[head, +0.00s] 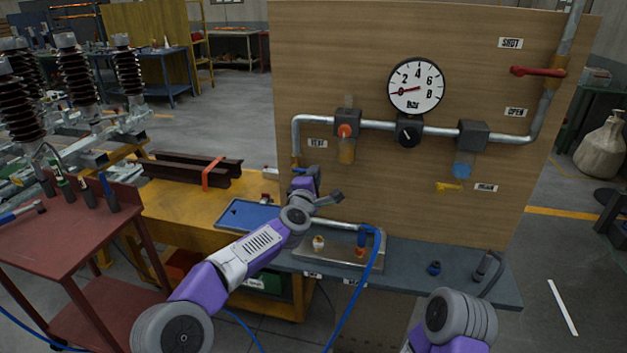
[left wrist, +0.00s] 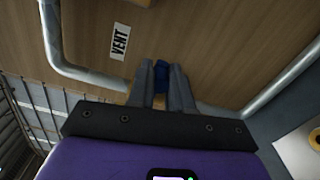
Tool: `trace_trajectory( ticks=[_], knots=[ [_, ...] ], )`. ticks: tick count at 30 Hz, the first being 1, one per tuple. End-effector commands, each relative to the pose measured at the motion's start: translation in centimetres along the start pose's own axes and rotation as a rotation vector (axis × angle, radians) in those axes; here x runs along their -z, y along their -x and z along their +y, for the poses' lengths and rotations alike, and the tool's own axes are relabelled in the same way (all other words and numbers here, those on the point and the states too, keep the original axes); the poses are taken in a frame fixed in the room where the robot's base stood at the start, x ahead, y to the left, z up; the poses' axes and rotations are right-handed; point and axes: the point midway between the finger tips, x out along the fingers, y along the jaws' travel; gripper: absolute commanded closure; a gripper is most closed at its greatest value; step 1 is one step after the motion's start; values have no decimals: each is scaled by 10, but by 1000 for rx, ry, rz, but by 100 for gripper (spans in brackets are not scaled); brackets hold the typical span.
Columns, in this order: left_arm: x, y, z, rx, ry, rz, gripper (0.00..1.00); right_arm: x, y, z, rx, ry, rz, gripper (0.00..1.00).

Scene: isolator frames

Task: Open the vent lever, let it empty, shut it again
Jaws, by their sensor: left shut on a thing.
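The blue vent lever (left wrist: 161,74) is between the fingers of my left gripper (left wrist: 162,88) in the left wrist view; only a short piece of it shows. In the head view my left gripper (head: 302,175) is at the lower left of the pipework, below the VENT label (head: 317,144), and my wrist hides most of the lever. The label also shows in the left wrist view (left wrist: 120,41). The pressure gauge (head: 416,87) has its red needle at about 0. Whether the lever lies along or across its pipe cannot be told. My right gripper is out of view.
A red lever (head: 538,71) lies crosswise to the right pipe near the SHUT label (head: 510,43). A blue tray (head: 246,215) and a metal plate (head: 312,262) with a blue hose (head: 372,262) lie on the bench. A red cart (head: 60,232) stands left.

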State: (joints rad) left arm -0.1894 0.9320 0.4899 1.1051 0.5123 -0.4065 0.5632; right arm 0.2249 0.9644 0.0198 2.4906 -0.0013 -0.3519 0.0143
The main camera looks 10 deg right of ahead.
Motion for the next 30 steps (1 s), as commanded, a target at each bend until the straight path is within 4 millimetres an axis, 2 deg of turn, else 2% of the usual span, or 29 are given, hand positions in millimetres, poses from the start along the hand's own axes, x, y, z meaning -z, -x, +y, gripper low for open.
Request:
trace_trajectory(
  ticks=[1, 17, 18, 22, 23, 30],
  knots=[
    [4, -1, -6, 12, 21, 6, 100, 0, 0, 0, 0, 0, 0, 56],
    [2, -1, -4, 12, 47, 3, 100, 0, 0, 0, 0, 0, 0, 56],
    [2, -1, -4, 11, 47, 3, 78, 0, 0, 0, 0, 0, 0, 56],
    [2, -1, -3, 9, 44, 2, 58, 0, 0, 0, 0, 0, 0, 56],
    [1, 0, -3, 9, 43, 2, 56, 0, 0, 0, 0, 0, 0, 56],
    [0, 0, 0, 5, 41, -1, 56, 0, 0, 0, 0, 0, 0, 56]
  ],
)
